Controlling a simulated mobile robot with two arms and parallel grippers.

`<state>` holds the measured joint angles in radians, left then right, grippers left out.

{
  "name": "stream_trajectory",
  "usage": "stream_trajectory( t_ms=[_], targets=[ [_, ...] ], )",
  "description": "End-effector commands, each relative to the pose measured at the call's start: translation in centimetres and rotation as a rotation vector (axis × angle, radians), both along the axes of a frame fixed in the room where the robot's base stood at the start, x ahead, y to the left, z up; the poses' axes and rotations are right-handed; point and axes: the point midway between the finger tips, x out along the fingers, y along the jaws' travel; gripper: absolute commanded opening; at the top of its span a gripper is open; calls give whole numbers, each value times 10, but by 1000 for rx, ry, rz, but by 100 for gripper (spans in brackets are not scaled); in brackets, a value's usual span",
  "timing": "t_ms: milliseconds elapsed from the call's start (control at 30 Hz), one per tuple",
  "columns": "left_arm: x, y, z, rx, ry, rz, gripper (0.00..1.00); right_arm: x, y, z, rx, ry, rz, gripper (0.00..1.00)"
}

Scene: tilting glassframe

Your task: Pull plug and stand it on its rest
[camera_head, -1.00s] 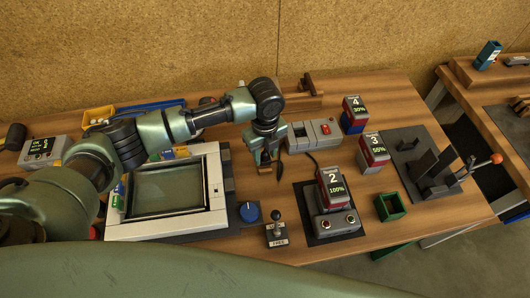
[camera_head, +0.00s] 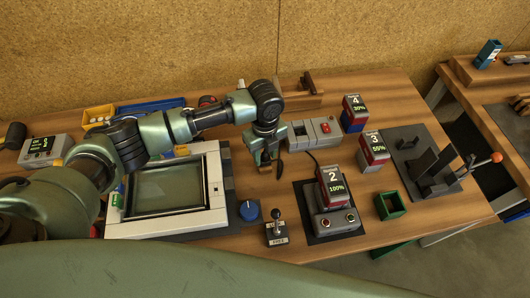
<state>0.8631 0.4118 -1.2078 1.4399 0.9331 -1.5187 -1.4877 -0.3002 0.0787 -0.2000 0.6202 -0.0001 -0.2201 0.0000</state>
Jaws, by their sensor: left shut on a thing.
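My left gripper (camera_head: 266,163) points down over the wooden table, between the white-framed glass panel and the grey box with the red switch. It is shut on a small dark thing (camera_head: 279,168), which I take to be the plug; its shape is mostly hidden by the fingers. A dark cable (camera_head: 314,161) runs between the grey box (camera_head: 314,132) and the battery block marked 2. I cannot tell which thing is the plug's rest. My right gripper is not in view.
The white-framed glass panel (camera_head: 217,190) lies left of the gripper. A blue knob (camera_head: 249,210) and a small lever box (camera_head: 277,234) stand in front. Battery block 2 (camera_head: 332,186) sits on a grey charger to the right. A green open box (camera_head: 391,205) is further right.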

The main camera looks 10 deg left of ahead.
Motion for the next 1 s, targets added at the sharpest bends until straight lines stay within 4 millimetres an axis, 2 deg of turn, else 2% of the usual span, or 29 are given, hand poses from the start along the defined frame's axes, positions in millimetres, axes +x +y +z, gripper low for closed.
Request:
stream_trajectory(
  t_ms=[700, 733, 800, 833, 1000],
  targets=[
    [0, 0, -19, 0, 0, 0, 2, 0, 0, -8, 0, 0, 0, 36],
    [0, 0, -19, 0, 0, 0, 40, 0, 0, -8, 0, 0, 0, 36],
    [0, 0, -18, 0, 0, 0, 60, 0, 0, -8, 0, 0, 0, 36],
    [0, 0, -18, 0, 0, 0, 63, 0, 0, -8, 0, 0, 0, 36],
    [0, 0, -18, 0, 0, 0, 63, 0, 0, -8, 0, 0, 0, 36]
  ],
)
